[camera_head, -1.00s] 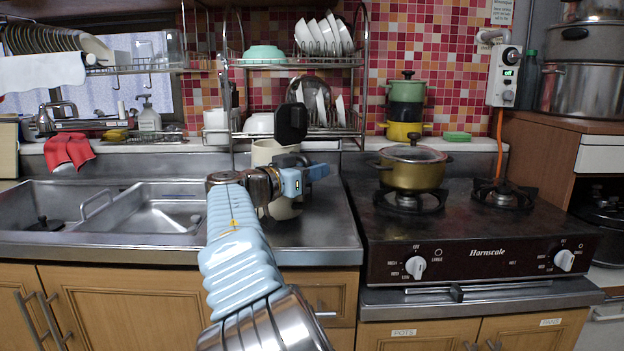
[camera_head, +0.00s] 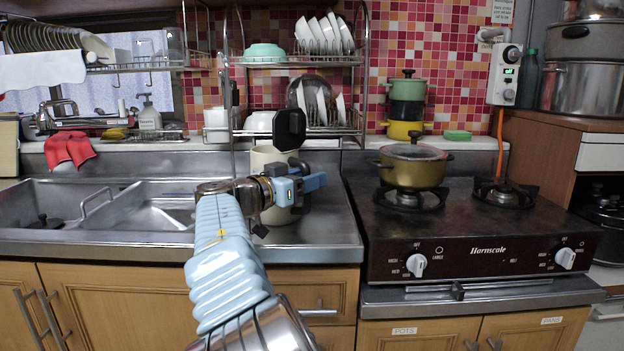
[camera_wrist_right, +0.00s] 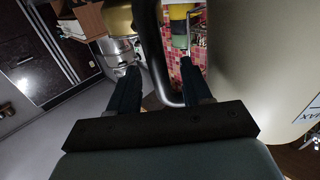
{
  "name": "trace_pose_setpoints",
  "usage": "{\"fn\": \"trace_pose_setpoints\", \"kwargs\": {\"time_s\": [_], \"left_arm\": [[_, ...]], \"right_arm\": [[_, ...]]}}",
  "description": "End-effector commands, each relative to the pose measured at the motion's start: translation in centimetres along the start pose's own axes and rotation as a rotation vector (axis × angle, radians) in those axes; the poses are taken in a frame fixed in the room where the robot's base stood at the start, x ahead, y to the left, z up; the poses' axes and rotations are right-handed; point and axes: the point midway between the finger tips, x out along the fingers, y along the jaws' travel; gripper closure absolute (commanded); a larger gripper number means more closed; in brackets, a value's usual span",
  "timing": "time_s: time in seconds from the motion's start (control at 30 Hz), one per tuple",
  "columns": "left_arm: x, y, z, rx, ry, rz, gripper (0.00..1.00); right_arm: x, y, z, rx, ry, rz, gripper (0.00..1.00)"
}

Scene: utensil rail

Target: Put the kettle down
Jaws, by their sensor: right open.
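The cream kettle (camera_head: 267,158) stands upright over the steel counter between the sink and the stove, partly hidden behind my right arm. Its base looks to be at the counter surface, though the contact is partly covered. My right gripper (camera_head: 312,183) is in front of the kettle, at its handle side. In the right wrist view the kettle's pale body (camera_wrist_right: 250,60) fills the right side. Its dark curved handle (camera_wrist_right: 157,60) runs between the two fingers of my open right gripper (camera_wrist_right: 160,82), with gaps visible on both sides. My left gripper is out of view.
The stove (camera_head: 480,220) is to the right, with a gold lidded pot (camera_head: 412,168) on its left burner. A double sink (camera_head: 150,205) lies to the left. A dish rack (camera_head: 300,62) stands behind the kettle. Bare counter (camera_head: 335,225) shows at the kettle's right.

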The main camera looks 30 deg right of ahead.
Motion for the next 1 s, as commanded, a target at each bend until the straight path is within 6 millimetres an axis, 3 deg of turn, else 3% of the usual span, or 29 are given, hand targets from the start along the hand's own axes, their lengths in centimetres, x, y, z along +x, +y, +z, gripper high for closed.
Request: {"fn": "trace_pose_setpoints", "kwargs": {"time_s": [0.2, 0.43, 0.6, 1.0], "left_arm": [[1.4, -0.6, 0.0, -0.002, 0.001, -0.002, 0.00], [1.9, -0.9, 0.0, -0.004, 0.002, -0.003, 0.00], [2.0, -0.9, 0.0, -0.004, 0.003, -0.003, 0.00], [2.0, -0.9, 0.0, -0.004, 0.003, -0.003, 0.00]], "right_arm": [[-5.2, -0.1, 0.3, 0.001, 0.002, -0.005, 0.51], [-9.2, -0.1, 0.1, 0.000, 0.002, -0.002, 0.51], [-10.2, 0.0, 0.1, -0.001, 0.000, -0.001, 0.51], [-10.2, 0.0, 0.0, -0.001, 0.000, -0.001, 0.51]]}}
